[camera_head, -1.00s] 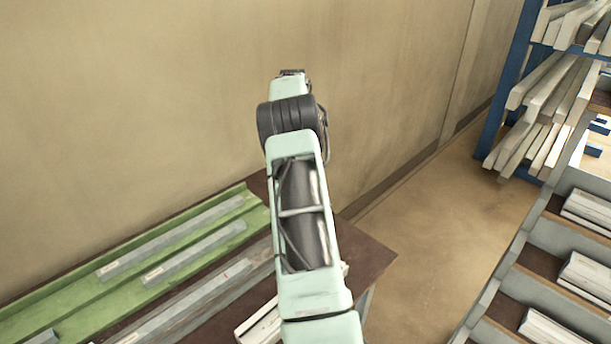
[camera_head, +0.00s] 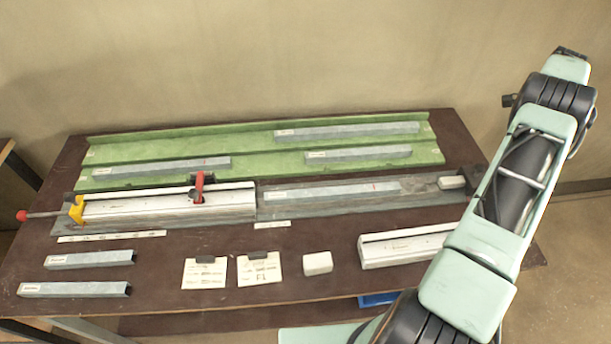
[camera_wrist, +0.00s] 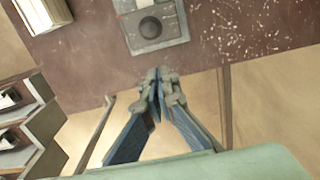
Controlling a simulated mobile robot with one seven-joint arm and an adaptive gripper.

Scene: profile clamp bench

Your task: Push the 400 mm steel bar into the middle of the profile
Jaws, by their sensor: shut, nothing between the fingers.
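A grey steel bar (camera_head: 330,191) with a red mark lies lengthwise on the grey fixture's right half, in the head view. In line with it on the left lies the white profile (camera_head: 150,206), under a red clamp (camera_head: 199,187). A gap or step shows between bar and profile; I cannot tell if they touch. Bar labels are too small to read. My gripper (camera_wrist: 160,80) is shut and empty in the wrist view, short of a grey end plate (camera_wrist: 156,30) with a round dark spot and white block. In the head view my gripper is hidden.
A green rack (camera_head: 250,155) behind holds several steel bars. Two short bars (camera_head: 90,259) lie front left. Two cards (camera_head: 259,270), a white block (camera_head: 317,263) and another white profile (camera_head: 400,246) lie in front. A yellow stop (camera_head: 77,209) with red-knobbed rod is at the left.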

